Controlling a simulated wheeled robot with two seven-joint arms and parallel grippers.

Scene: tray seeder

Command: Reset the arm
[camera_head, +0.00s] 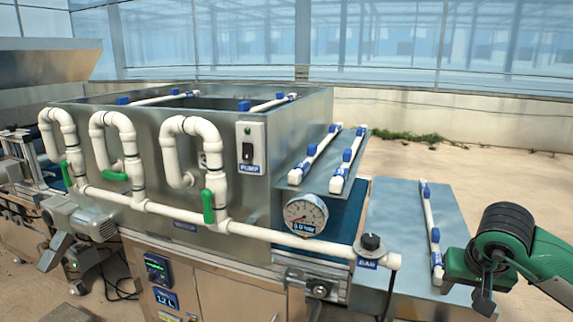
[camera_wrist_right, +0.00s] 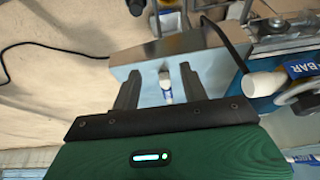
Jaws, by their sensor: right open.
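My right arm, green and black, comes in at the right of the head view. Its right gripper (camera_head: 466,290) points down near the right edge of a grey metal table (camera_head: 398,225). In the right wrist view the two dark fingers of the right gripper (camera_wrist_right: 160,78) stand apart with nothing held between them. A white tube with blue fittings (camera_head: 430,215) lies on the metal table, just left of the gripper. A white tube end also shows beyond the fingers in the right wrist view (camera_wrist_right: 165,82). My left gripper is not in view.
A metal tank machine (camera_head: 300,125) with white pipes and green valve handles (camera_head: 208,205) fills the middle. It carries a pump switch (camera_head: 249,150), a pressure gauge (camera_head: 305,215) and a black knob (camera_head: 370,242). More white tubes (camera_head: 318,152) lie on a side shelf. Sandy floor on the right is open.

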